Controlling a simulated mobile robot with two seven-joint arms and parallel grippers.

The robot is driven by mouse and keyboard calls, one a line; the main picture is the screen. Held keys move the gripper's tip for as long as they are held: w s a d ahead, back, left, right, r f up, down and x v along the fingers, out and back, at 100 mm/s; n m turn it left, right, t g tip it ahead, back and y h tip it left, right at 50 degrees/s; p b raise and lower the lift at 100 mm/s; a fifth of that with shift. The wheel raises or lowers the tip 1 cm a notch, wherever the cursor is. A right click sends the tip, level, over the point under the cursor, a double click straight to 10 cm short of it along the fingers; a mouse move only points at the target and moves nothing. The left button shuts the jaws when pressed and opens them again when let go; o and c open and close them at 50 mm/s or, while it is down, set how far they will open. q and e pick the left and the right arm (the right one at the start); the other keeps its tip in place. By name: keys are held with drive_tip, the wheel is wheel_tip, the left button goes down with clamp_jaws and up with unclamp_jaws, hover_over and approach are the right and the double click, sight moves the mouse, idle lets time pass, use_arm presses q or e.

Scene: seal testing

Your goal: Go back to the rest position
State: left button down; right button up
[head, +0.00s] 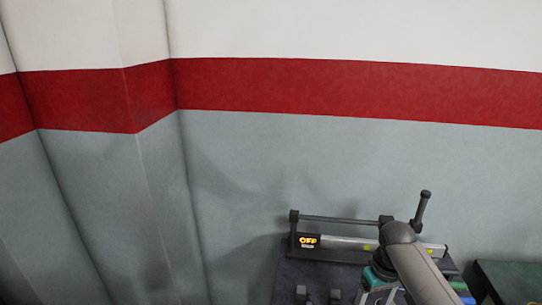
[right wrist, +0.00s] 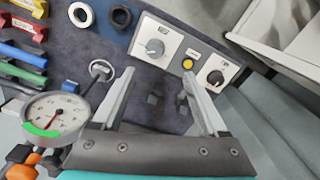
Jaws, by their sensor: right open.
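My right gripper (right wrist: 158,78) is open in the right wrist view, with its two pale fingers apart and nothing between them. The fingers are over a dark mat surface (right wrist: 140,82). My left gripper shows in neither view.
A bench device with an OFF display (head: 308,241) and an upright lever (head: 421,208) stands by the wall. The wrist view shows a dial gauge (right wrist: 55,118), a knob panel (right wrist: 157,48), a yellow button (right wrist: 188,64), rings (right wrist: 121,17) and a white tray (right wrist: 285,30).

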drive_tip(key=s+a+f+n, duration=0.1)
drive_tip(key=s+a+f, duration=0.3)
drive_tip(key=s+a, duration=0.25)
drive_tip(key=s+a+r+t, duration=0.2)
drive_tip(key=s+r, duration=0.1)
drive_tip(key=s, duration=0.6)
drive_tip(key=s+a+r+t, duration=0.2)
drive_tip(key=s+a+r, duration=0.15)
drive_tip(key=s, duration=0.45)
wheel_tip(320, 180, down, 34)
drive_tip(key=s+g+b, duration=0.2)
drive_tip(key=b, duration=1)
drive_tip(key=s+d+f+b, duration=0.1)
drive_tip(key=s+f+b, duration=0.4)
drive_tip(key=f, duration=0.7)
drive_tip(key=s+d+f+g+b, duration=0.1)
drive_tip(key=s+f+b, duration=0.3)
drive_tip(key=s+f, duration=0.6)
drive_tip(key=shift+s+d+f+b, duration=0.3)
drive_tip(key=shift+d+f+b, duration=0.1)
drive_tip(key=shift+d+f, duration=0.45)
